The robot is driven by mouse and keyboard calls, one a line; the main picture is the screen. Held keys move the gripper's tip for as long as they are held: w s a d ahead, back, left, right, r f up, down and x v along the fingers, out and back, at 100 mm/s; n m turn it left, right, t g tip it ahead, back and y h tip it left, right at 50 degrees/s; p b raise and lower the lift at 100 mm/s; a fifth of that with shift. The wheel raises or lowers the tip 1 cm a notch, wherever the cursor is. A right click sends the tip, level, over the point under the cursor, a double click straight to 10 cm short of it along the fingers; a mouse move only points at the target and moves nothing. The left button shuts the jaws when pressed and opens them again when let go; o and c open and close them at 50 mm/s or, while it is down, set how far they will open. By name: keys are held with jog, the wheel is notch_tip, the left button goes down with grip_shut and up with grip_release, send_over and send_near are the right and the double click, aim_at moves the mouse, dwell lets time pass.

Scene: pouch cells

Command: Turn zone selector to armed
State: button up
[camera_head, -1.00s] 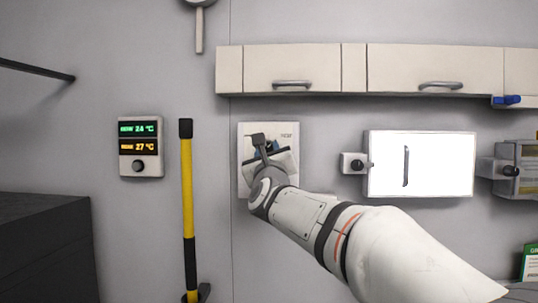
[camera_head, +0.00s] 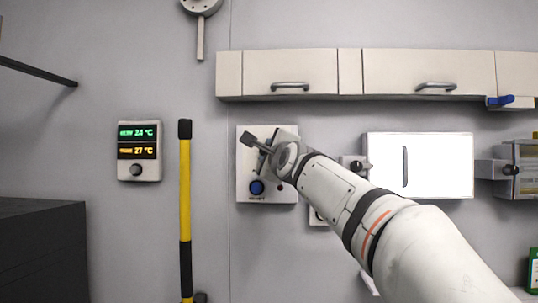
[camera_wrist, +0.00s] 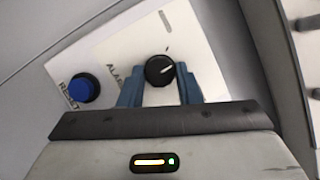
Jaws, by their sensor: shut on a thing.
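The zone selector is a round black knob (camera_wrist: 160,70) with a white pointer line, on a white wall panel (camera_wrist: 110,45). The pointer leans to the upper right in the wrist view. My gripper (camera_wrist: 160,85) has its two blue fingers on either side of the knob and is shut on it. A blue button (camera_wrist: 84,88) marked RESET sits left of the knob, beside a partly hidden ALAR... label. In the head view the panel (camera_head: 246,170) and blue button (camera_head: 256,187) show, but my gripper hides the knob. I cannot read an armed mark.
A thermostat display (camera_head: 139,150) and a yellow-black pole (camera_head: 185,210) are left of the panel. Cabinets (camera_head: 290,72) hang above.

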jog(key=n+g+p, duration=0.1)
jog(key=n+p, duration=0.1)
jog(key=n+g+p, duration=0.1)
jog(key=n+p, duration=0.4)
jog(key=shift+r+g+h, duration=0.3)
jog(key=shift+r+g, duration=0.05)
jog(key=shift+g, duration=0.05)
jog(key=shift+f+n+p, duration=0.1)
jog(key=shift+n+p, duration=0.2)
jog(key=shift+n, duration=0.1)
jog(key=o, duration=1)
jog(key=shift+c, duration=0.2)
jog(key=shift+s, duration=0.1)
jog(key=b+v, duration=0.2)
jog(key=v, duration=0.5)
jog(key=shift+s+b, duration=0.3)
jog(key=shift+s, duration=0.05)
